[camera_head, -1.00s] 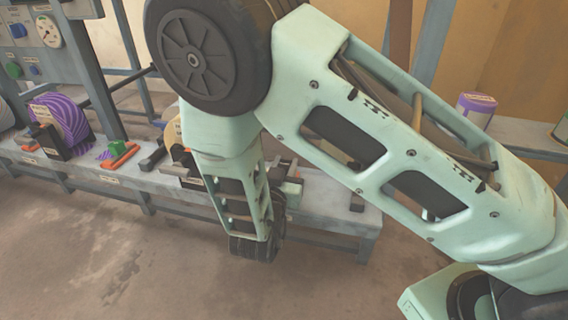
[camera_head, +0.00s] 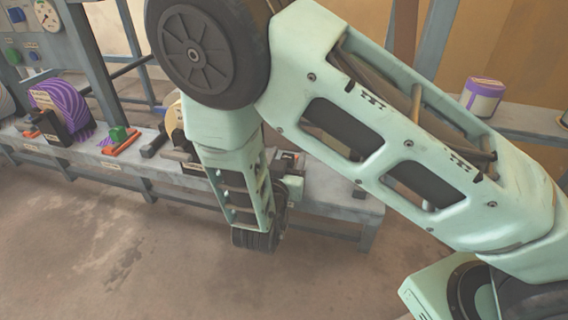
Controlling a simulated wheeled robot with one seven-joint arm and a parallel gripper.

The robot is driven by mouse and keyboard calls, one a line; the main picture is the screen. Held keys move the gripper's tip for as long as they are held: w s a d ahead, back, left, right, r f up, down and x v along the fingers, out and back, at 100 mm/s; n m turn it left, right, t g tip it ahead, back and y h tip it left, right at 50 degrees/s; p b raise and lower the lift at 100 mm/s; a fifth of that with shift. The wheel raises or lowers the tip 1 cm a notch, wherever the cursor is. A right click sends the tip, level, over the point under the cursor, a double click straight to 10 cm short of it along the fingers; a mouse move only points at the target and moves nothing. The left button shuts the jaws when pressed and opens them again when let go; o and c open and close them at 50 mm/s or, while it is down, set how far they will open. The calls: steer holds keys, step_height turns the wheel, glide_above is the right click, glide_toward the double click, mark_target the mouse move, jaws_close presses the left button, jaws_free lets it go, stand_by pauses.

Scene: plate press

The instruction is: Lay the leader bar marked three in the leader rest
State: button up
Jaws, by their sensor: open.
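My gripper (camera_head: 289,160) is mostly hidden behind my wrist. Only a small dark part shows over the right part of the bench, and its fingertips are not clear. Orange pieces lie on the bench. One orange bar (camera_head: 121,143) lies beside a green block, and another orange piece (camera_head: 31,133) lies farther left. The labels are too small to read, so I cannot tell which is the leader bar marked three. I cannot pick out the leader rest; my arm covers part of the bench.
The long grey bench (camera_head: 335,190) ends at the right, bare near its end. A purple-striped roll (camera_head: 68,103) stands at the left by a black block. A purple-and-cream tub (camera_head: 482,97) stands on a back shelf. A gauge panel (camera_head: 27,30) is at upper left.

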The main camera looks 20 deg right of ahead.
steer(key=p+v, duration=0.6)
steer(key=v, duration=1.1)
steer(key=shift+p, duration=0.3)
steer(key=shift+s+a, duration=0.1)
steer(key=w+a+r+n+g+y+p, duration=0.25)
steer(key=w+a+r+g+y, duration=0.25)
steer(key=a+y, duration=0.45)
steer(key=s+a+r+n+g+y+p, duration=0.1)
steer(key=s+a+r+n+g+y, duration=0.25)
steer(key=s+r+n+y, duration=0.35)
steer(key=s+d+r+n+g+h+p, duration=0.1)
steer(key=s+d+r+n+g+h, duration=0.1)
steer(key=s+d+r, duration=0.3)
steer(key=s+d+r+n+g+h+p, duration=0.1)
steer(key=s+d+r+n+g+h, duration=0.1)
steer(key=d, duration=0.5)
steer(key=s+d+r+n+g+h+p, duration=0.1)
steer(key=s+d+r+g+h, duration=0.1)
steer(key=s+d+r, duration=0.3)
step_height(320, 180, up, 36)
steer(key=w+p, duration=0.1)
steer(key=p, duration=3.6)
steer(key=shift+y, duration=0.35)
